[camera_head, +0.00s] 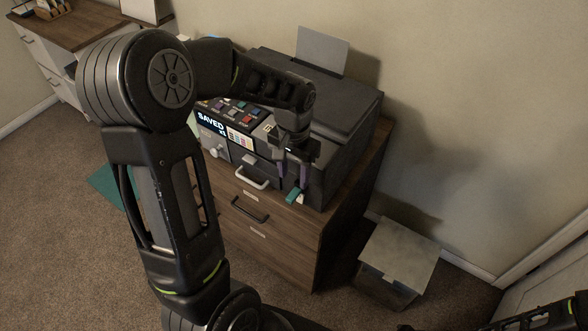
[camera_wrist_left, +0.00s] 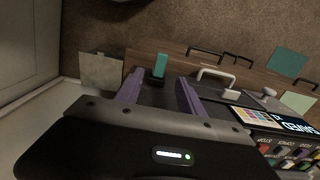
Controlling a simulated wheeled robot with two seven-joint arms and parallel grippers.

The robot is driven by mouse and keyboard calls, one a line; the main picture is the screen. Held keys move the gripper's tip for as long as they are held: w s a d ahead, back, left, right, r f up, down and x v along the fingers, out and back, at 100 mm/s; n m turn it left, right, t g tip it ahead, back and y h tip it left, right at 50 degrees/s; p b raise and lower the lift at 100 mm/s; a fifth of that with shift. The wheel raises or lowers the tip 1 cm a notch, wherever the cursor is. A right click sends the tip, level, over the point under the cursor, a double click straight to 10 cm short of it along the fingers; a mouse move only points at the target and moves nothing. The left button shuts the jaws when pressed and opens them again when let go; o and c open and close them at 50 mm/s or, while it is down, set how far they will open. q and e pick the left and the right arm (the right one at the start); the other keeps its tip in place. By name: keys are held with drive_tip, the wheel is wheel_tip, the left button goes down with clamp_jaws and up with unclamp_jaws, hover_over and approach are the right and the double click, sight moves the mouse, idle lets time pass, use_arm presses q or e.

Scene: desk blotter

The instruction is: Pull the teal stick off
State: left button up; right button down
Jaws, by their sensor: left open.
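The teal stick (camera_head: 293,195) sticks out from the front of the dark printer (camera_head: 325,160), near its lower right corner. In the left wrist view the teal stick (camera_wrist_left: 160,65) stands up just past the fingertips, between their lines, with its inner end at a dark holder. My left gripper (camera_head: 293,174) is open, with purple fingers, just above and behind the stick. In the left wrist view the gripper (camera_wrist_left: 159,78) has one finger on each side of a clear gap. I cannot tell whether a finger touches the stick. My right gripper is not in view.
The printer's lit screen (camera_head: 211,122) reads "SAVED". A pale handle (camera_head: 253,178) is on its front. The printer sits on a wooden drawer cabinet (camera_head: 278,248). A pale-topped box (camera_head: 400,248) stands on the floor to the right.

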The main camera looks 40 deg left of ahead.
sight(294, 193)
use_arm(q)
wheel_tip(294, 193, down, 7)
drive_tip(key=shift+r+p, duration=0.1)
drive_tip(key=shift+p, duration=0.2)
clamp_jaws()
idle(0.5)
